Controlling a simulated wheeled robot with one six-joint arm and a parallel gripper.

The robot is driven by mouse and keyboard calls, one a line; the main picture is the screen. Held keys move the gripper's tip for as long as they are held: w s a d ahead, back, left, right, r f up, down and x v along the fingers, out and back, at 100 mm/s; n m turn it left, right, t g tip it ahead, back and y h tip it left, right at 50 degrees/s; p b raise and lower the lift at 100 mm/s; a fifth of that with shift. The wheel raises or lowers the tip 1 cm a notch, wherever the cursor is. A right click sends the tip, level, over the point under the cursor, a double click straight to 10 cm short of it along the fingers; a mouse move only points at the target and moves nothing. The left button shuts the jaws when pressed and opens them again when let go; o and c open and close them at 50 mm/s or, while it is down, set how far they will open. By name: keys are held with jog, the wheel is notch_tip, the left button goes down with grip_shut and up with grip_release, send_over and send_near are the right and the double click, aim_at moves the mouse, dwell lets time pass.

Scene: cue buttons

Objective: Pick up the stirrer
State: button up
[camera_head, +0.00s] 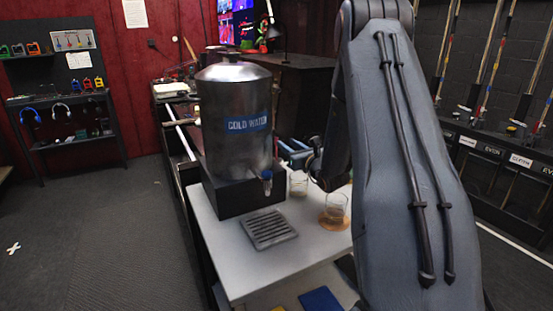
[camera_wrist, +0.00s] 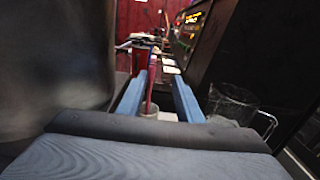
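A thin dark red stick, which looks like the stirrer (camera_wrist: 149,92), stands upright between my gripper's fingers in the wrist view, nearer the left finger. Its lower end is at a small pale glass or cup (camera_wrist: 158,116), partly hidden by my gripper. My gripper (camera_wrist: 160,80) has two blue fingers spread apart, with a gap to the right of the stick. In the head view my gripper (camera_head: 284,147) is right of the metal water dispenser (camera_head: 232,105), above and behind a clear glass (camera_head: 298,184).
The dispenser stands on a black base (camera_head: 235,197) on the white table (camera_head: 225,240). A drip grate (camera_head: 269,229) lies in front. Another glass (camera_head: 336,206) is on an orange coaster; a glass mug (camera_wrist: 232,104) shows close right of my fingers in the wrist view.

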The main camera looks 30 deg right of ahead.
aim_at(276, 139)
jog(key=w+p, duration=0.1)
jog(key=w, duration=0.1)
jog(key=w+a, duration=0.1)
jog(key=w, duration=0.1)
jog(key=w+p, duration=0.1)
jog(key=w, duration=0.2)
jog(key=shift+a+p, duration=0.3)
jog(key=shift+a, duration=0.1)
grip_shut()
